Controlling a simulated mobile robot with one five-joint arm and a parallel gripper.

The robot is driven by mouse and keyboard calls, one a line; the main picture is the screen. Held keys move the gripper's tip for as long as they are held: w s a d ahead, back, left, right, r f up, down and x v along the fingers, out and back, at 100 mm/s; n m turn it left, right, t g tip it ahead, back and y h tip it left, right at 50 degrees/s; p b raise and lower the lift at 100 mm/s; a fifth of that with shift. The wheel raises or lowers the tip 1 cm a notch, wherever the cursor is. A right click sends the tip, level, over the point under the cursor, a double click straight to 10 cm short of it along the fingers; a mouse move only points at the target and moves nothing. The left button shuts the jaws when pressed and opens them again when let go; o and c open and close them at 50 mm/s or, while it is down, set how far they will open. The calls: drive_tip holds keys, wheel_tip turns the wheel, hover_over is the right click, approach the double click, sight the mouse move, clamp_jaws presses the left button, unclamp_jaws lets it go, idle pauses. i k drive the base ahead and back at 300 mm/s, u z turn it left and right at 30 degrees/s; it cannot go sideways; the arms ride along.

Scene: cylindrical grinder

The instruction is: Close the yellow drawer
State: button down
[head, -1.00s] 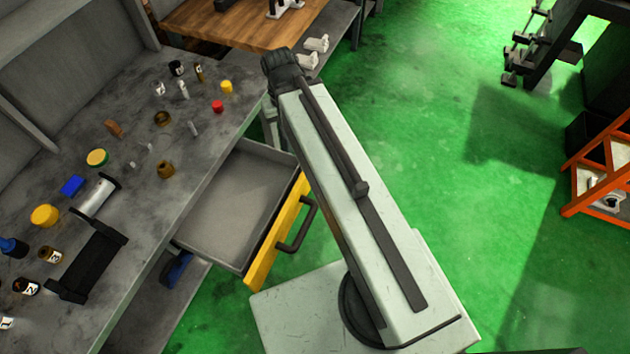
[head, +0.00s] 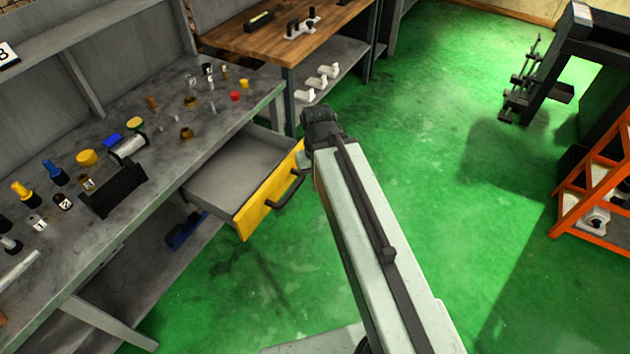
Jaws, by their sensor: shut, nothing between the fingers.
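The yellow drawer (head: 262,201) stands pulled out from under the grey workbench (head: 215,135). Its front is yellow, with a dark bar handle (head: 288,192) on it. The grey inside of the drawer (head: 235,170) shows and looks empty. My arm (head: 375,235) reaches up from the bottom of the head view, to the right of the drawer. The dark joint (head: 322,127) at its far end is just right of the drawer front's far corner in the picture. My gripper and its fingers do not show; they are hidden beyond the arm or out of frame.
Bottles, caps and small parts stand on the workbench, with a black stand (head: 113,188). A blue object (head: 186,231) lies on the shelf below the drawer. A wooden table (head: 285,38) is behind. An orange rack (head: 595,200) stands right. Green floor is free between.

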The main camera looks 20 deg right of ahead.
sight(239, 184)
drive_tip(key=u, duration=1.2)
drive_tip(key=i, duration=0.95)
drive_tip(key=z, duration=0.15)
